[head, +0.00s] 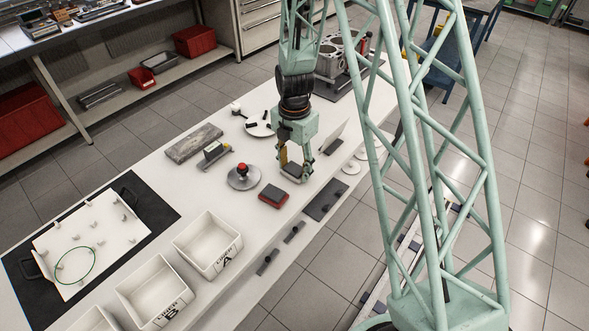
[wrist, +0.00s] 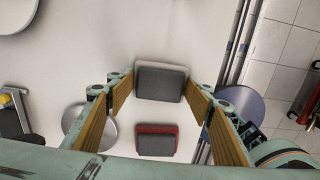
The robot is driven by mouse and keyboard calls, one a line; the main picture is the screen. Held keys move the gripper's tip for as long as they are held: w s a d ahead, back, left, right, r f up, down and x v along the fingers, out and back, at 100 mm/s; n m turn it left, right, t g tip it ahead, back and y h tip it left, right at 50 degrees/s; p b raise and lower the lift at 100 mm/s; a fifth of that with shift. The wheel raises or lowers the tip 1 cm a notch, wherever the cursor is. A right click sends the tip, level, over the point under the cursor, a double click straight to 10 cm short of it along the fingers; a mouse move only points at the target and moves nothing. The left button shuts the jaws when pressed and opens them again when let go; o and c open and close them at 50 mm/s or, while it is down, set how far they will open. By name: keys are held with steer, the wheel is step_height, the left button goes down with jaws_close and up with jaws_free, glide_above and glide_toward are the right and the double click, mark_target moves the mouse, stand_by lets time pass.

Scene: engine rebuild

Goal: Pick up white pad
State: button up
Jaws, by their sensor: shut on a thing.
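My gripper (wrist: 160,84) is shut on a block-shaped pad (wrist: 160,80) in the wrist view, one fingertip against each short side. The pad's top is dark grey with a paler rim, and I take it to be the white pad. In the head view my gripper (head: 293,165) is low over the white bench with this pad (head: 292,171) between its fingers. Whether the pad touches the bench is hard to tell. A similar red pad with a grey top (head: 273,196) lies beside it, nearer the bench's front; it also shows in the wrist view (wrist: 157,141).
A round grey base with a red knob (head: 243,172) stands left of the pads. A dark flat plate (head: 325,199) lies to the right near the bench edge. White bins (head: 208,244) and a black mat with a white board (head: 90,240) are at lower left.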

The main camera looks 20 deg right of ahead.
mark_target(295, 168)
steer(key=shift+r+p, duration=0.35)
steer(key=shift+r, duration=1.45)
steer(key=s+r, duration=0.1)
steer(key=s, duration=1.5)
steer(key=shift+d+r+p, duration=0.15)
steer(key=shift+d+p, duration=0.1)
steer(key=shift+p, duration=0.05)
steer(key=o, duration=0.3)
steer(key=shift+c, duration=1.1)
steer(key=shift+w, duration=0.15)
